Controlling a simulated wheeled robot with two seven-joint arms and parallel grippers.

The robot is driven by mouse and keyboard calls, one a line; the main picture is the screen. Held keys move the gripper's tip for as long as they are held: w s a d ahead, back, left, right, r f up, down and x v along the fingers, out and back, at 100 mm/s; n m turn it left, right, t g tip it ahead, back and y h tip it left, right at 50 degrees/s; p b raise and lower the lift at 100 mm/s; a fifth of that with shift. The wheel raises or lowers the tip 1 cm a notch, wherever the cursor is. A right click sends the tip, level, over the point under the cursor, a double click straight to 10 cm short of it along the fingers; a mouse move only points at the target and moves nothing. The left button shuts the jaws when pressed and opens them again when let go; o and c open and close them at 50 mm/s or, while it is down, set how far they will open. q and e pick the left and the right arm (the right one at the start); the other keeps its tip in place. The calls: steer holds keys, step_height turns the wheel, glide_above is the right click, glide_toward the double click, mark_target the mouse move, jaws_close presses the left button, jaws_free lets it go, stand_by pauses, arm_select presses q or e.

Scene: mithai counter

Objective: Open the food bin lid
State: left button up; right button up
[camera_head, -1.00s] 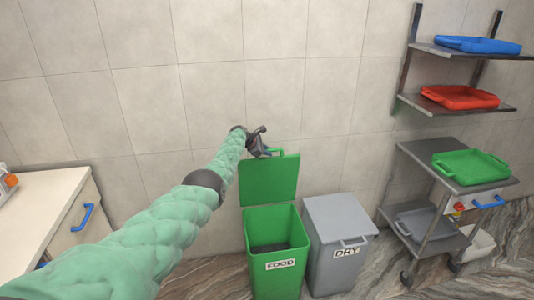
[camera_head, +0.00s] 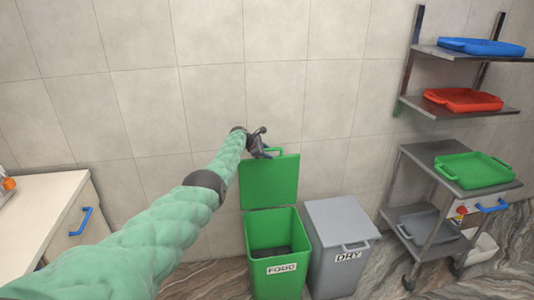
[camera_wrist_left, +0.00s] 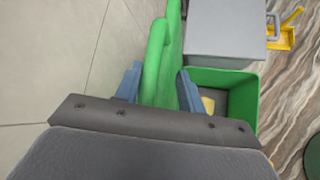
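The green food bin (camera_head: 277,277) stands on the floor against the wall, labelled FOOD. Its green lid (camera_head: 269,183) stands raised, upright at the back, and the bin's inside shows. My left gripper (camera_head: 262,150) is at the lid's top edge, by the lid handle (camera_head: 275,151). In the left wrist view the gripper's two blue fingers (camera_wrist_left: 158,88) stand on either side of the green handle (camera_wrist_left: 153,65) and lid edge. Gaps show beside the handle, so the fingers look apart. My right gripper is not in view.
A grey bin (camera_head: 338,236) labelled DRY, lid closed, stands right beside the food bin. A steel trolley (camera_head: 452,187) with a green tray (camera_head: 473,171) is further right, below shelves with red (camera_head: 462,99) and blue trays (camera_head: 481,47). A cabinet (camera_head: 50,215) stands at the left.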

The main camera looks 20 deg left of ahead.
arm_select(q)
steer(key=shift+s+r, duration=0.1)
steer(key=shift+r, duration=0.05)
steer(key=shift+s+a+r, duration=0.15)
steer(key=shift+a+r, duration=0.05)
steer(key=v, duration=0.6)
steer(key=shift+s+a+r, duration=0.15)
steer(key=shift+s+r, duration=0.05)
steer(key=shift+s, duration=0.1)
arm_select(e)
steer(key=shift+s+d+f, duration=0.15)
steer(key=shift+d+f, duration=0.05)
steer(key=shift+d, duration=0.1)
